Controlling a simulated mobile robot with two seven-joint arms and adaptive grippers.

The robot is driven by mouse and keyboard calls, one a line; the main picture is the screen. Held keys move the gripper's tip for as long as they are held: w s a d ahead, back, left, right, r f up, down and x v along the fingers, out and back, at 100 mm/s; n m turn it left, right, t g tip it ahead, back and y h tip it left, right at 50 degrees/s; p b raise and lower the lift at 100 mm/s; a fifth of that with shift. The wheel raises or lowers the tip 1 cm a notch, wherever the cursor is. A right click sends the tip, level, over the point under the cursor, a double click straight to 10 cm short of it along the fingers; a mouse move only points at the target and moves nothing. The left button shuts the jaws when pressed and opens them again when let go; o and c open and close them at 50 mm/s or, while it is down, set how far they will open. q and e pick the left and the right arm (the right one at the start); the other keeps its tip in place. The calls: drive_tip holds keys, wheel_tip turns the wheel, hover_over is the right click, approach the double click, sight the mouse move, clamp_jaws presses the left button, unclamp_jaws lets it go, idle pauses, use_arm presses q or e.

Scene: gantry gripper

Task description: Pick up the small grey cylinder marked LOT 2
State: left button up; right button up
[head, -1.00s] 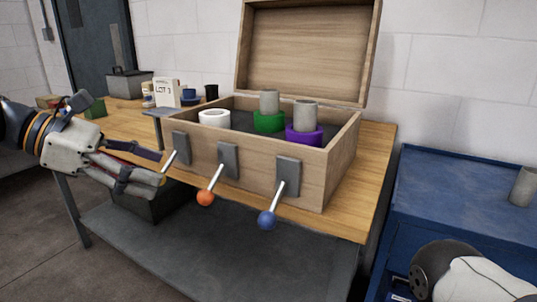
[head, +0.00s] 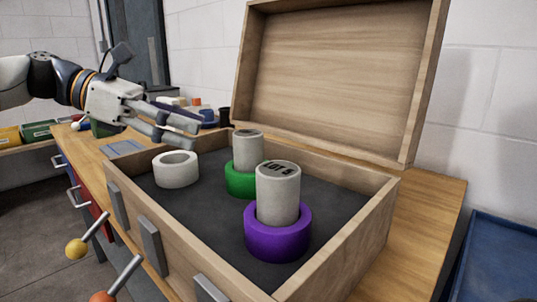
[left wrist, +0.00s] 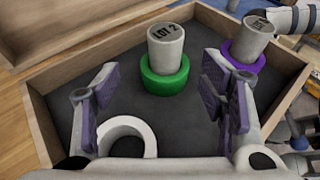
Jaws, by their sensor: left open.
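The small grey cylinder marked LOT 2 (left wrist: 166,48) stands upright in a green ring (left wrist: 165,80) inside the open wooden box. In the head view the cylinder (head: 247,150) and green ring (head: 240,180) are partly hidden behind another cylinder. My left gripper (head: 180,122) is open and empty, above the box's back left part, left of the LOT 2 cylinder. In the left wrist view its fingers (left wrist: 160,88) are spread wide, with the green ring and cylinder showing between and beyond them. My right gripper is not in view.
A second grey cylinder (head: 278,195), marked LOT with an unclear digit, stands in a purple ring (head: 277,238). A white ring (head: 176,172) lies empty at the left. The box's raised lid (head: 335,75) stands behind. Levers with ball knobs (head: 77,249) stick out in front.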

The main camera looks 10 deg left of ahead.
sight(248, 145)
use_arm(q)
drive_tip(key=x, duration=0.3)
drive_tip(key=b+x, duration=0.1)
drive_tip(key=x, duration=0.6)
drive_tip(key=shift+s+d+f, duration=0.25)
drive_tip(key=shift+d, duration=0.1)
drive_tip(key=shift+r, duration=0.15)
clamp_jaws()
